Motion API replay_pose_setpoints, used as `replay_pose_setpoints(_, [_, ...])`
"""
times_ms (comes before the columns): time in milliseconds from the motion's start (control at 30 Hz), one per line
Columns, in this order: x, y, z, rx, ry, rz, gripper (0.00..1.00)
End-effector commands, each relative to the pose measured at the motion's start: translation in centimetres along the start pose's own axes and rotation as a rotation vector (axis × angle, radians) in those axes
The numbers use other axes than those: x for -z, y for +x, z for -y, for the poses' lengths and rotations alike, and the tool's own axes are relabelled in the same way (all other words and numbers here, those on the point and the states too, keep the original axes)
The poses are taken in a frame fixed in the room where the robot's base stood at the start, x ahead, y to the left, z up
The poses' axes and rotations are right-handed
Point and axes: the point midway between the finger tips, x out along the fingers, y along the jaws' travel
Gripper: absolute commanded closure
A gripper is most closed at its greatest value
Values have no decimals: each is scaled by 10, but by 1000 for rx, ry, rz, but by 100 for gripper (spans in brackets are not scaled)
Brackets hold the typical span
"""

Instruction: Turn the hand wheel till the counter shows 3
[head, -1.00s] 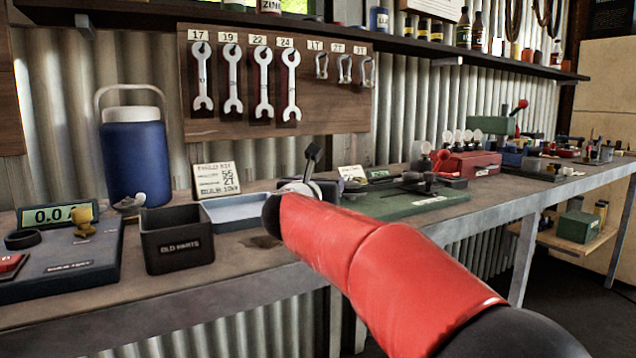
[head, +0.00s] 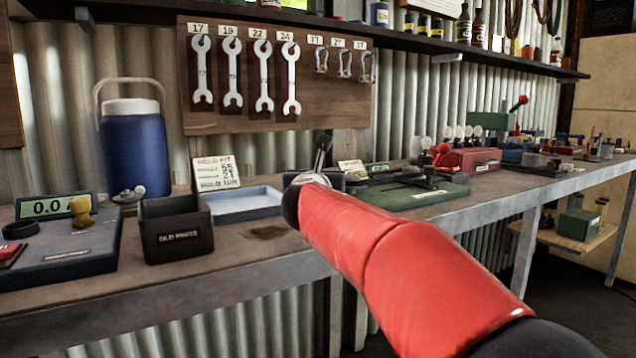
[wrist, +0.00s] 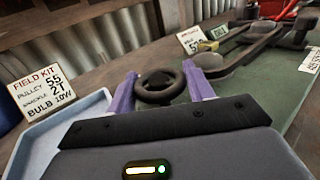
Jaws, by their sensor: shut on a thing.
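The hand wheel (wrist: 158,98), a small black ring with a hub, shows in the wrist view between the two purple fingers of my gripper (wrist: 160,71). The fingers are shut on its rim from both sides. In the head view my red arm hides the wheel and most of the gripper. A small green-lit display (wrist: 219,33) stands behind, near the green base plate; it also shows in the head view (head: 377,168). It may be the counter, but its figures are too small to read.
Left of the wheel are a pale blue tray (head: 243,208), a field kit card (wrist: 45,88) and a black old parts box (head: 178,242). A scale reading 0.0 (head: 52,207) is at far left. The green base plate (wrist: 255,82) with black levers lies right.

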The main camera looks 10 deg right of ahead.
Motion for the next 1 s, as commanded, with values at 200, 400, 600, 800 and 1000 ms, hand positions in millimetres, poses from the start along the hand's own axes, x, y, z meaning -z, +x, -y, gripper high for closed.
replay_pose_setpoints(200, [3,0,2,-169,1,2,71])
replay_pose_setpoints(400, [2,1,1,-322,1,1,71])
replay_pose_setpoints(600, [1,1,1,-442,-1,1,71])
replay_pose_setpoints(800, [0,0,0,-515,1,1,71])
replay_pose_setpoints(1000, [0,0,0,-544,0,1,71])
